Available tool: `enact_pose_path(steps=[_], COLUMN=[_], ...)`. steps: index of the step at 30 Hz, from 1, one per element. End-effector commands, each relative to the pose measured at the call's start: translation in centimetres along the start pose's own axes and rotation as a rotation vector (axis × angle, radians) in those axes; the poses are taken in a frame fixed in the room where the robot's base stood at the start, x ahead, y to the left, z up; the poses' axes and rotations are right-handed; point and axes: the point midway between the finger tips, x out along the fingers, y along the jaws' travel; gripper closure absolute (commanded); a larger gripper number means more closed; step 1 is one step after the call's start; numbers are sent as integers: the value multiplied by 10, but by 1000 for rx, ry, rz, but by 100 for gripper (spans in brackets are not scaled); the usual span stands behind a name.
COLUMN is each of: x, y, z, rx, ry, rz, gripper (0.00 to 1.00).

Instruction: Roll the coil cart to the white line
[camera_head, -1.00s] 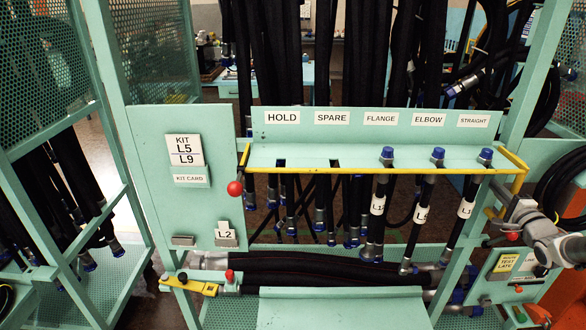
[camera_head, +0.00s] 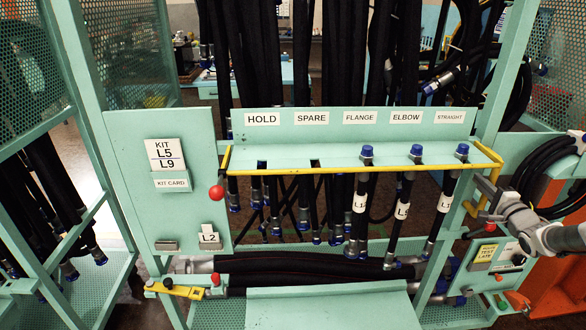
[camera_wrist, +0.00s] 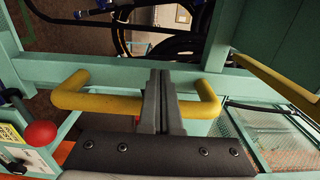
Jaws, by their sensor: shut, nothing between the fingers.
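A black hose coil (camera_head: 556,172) hangs at the right above an orange body (camera_head: 560,265); I take this to be the coil cart, but its wheels are out of sight. My gripper (camera_head: 488,190) is at the right end of the teal hose rack (camera_head: 330,150), by a yellow handle (camera_head: 474,208). In the wrist view my gripper (camera_wrist: 164,85) is shut and empty, its fingers crossing in front of a yellow U-shaped handle (camera_wrist: 105,103). Whether they touch it I cannot tell. I cannot make out a white line.
Capped hoses (camera_head: 362,195) hang in the rack's slots, with a yellow rail (camera_head: 340,171) along its front. A red knob (camera_head: 216,193) sticks out at its left. A mesh-sided rack (camera_head: 60,205) stands at the left. Thick black hoses (camera_head: 300,268) lie low in front.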

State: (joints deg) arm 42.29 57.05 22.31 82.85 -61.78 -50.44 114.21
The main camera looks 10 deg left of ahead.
Motion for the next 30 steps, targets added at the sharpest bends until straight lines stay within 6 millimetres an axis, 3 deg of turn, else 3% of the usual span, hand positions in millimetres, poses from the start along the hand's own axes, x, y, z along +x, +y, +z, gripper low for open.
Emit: enact_pose_path(steps=[30], x=[-2], y=[-2], z=[-26], rx=[-2], ry=[12], rz=[-2], gripper=[100])
